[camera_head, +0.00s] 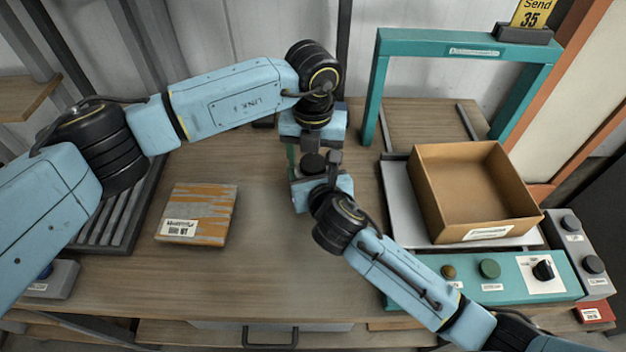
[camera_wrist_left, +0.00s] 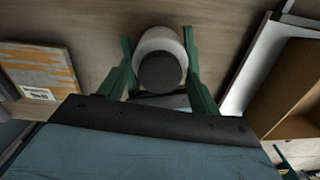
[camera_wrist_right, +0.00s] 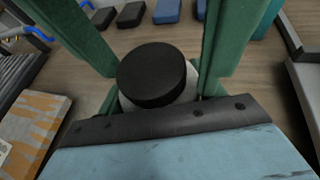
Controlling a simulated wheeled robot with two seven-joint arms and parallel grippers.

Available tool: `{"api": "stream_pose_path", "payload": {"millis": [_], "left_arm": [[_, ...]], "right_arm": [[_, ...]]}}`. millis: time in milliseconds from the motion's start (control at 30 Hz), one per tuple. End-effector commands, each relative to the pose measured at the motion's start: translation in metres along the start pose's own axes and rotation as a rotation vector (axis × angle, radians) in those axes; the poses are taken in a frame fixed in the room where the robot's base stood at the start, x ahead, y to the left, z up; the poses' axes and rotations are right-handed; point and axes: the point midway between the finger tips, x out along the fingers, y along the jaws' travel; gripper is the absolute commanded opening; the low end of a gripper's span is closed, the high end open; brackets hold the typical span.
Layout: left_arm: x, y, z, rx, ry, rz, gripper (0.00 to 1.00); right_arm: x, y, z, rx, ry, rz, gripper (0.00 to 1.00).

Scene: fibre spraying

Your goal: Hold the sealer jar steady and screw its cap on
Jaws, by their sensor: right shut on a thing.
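The sealer jar is a white jar (camera_wrist_left: 160,42) standing under a round black cap (camera_head: 312,163). The cap shows on top of the jar in both wrist views (camera_wrist_left: 160,73) (camera_wrist_right: 152,75); how tightly it sits cannot be told. My right gripper (camera_head: 322,188) comes in low from the front right and is shut on the jar's body, largely hidden in the head view. My left gripper (camera_head: 311,158) reaches down from above. Its green fingers are on either side of the cap, and in the left wrist view (camera_wrist_left: 160,65) narrow gaps show beside the cap.
An orange-and-white striped pack (camera_head: 198,214) lies left on the wooden table. The table's front middle is clear.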

Motion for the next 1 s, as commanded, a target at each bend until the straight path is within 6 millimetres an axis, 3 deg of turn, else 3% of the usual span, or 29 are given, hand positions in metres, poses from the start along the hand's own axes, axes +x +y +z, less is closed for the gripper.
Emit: {"api": "stream_pose_path", "payload": {"millis": [367,467,800,1000], "left_arm": [[-0.005,0.000,0.000,-0.001,-0.001,-0.001,0.71],[-0.018,0.000,0.001,-0.001,-0.003,-0.002,0.71],[-0.089,0.000,0.001,-0.002,-0.004,0.000,0.71],[-0.114,0.000,0.000,-0.001,-0.001,0.000,0.71]], "right_arm": [[0.000,0.000,0.000,-0.001,0.000,-0.001,0.04],[0.000,0.000,0.000,-0.001,0.000,-0.001,0.04],[0.000,0.000,0.000,-0.001,0.000,0.000,0.04],[0.000,0.000,0.000,-0.001,0.000,0.000,0.04]]}}
